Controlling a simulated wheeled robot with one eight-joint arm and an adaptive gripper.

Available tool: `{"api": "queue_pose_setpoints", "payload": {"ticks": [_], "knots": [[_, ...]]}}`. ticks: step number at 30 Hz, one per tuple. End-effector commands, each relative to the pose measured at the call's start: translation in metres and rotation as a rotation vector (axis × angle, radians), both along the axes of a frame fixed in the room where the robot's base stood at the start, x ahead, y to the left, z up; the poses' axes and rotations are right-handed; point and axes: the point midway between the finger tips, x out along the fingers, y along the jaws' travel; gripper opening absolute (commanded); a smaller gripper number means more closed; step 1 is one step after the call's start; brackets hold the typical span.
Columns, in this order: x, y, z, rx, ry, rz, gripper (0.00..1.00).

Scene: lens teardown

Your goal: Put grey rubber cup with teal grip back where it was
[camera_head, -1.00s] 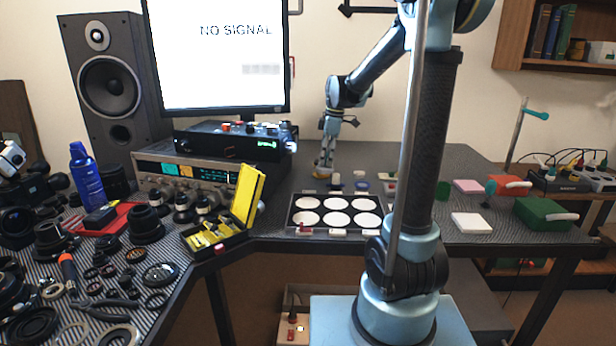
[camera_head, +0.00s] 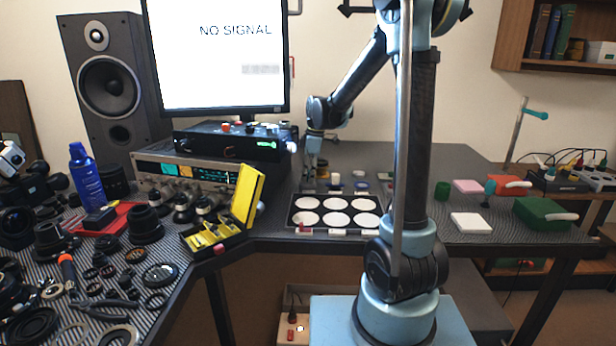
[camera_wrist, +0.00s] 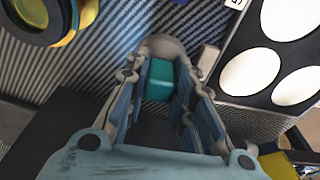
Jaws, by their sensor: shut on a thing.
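My gripper (camera_head: 309,182) is low over the grey desk, just behind the left part of the black tray. In the wrist view its fingers (camera_wrist: 160,82) are shut on the teal grip (camera_wrist: 158,80) of the grey rubber cup. The rounded grey cup (camera_wrist: 163,45) shows beyond the fingertips, over the striped mat. I cannot tell whether the cup touches the surface. In the head view the cup is too small and covered to make out.
The black tray with several white discs (camera_head: 293,220) lies close in front, at right in the wrist view (camera_wrist: 228,62). A small pale block (camera_wrist: 208,60) stands beside the cup. A yellow-rimmed round part (camera_wrist: 62,38) is at upper left. An open yellow box (camera_head: 248,195) stands left of the tray.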

Motion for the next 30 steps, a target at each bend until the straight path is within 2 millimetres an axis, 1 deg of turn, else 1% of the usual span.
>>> {"api": "queue_pose_setpoints", "payload": {"ticks": [2, 11, 12, 13, 14, 25, 28, 30], "knots": [[0.000, 0.003, -0.004, 0.000, 0.000, 0.001, 0.00], [0.000, 0.002, -0.005, 0.000, 0.000, 0.000, 0.00], [0.000, 0.002, -0.005, 0.000, 0.000, 0.000, 0.32], [0.000, 0.002, -0.005, 0.000, 0.000, 0.000, 0.39], [0.000, 0.002, -0.005, 0.000, 0.000, 0.000, 0.43], [0.000, 0.002, -0.003, 0.000, 0.000, 0.000, 0.43], [0.000, 0.001, 0.004, 0.000, 0.000, 0.000, 0.43], [0.000, 0.000, 0.011, 0.000, 0.000, 0.000, 0.43]]}}
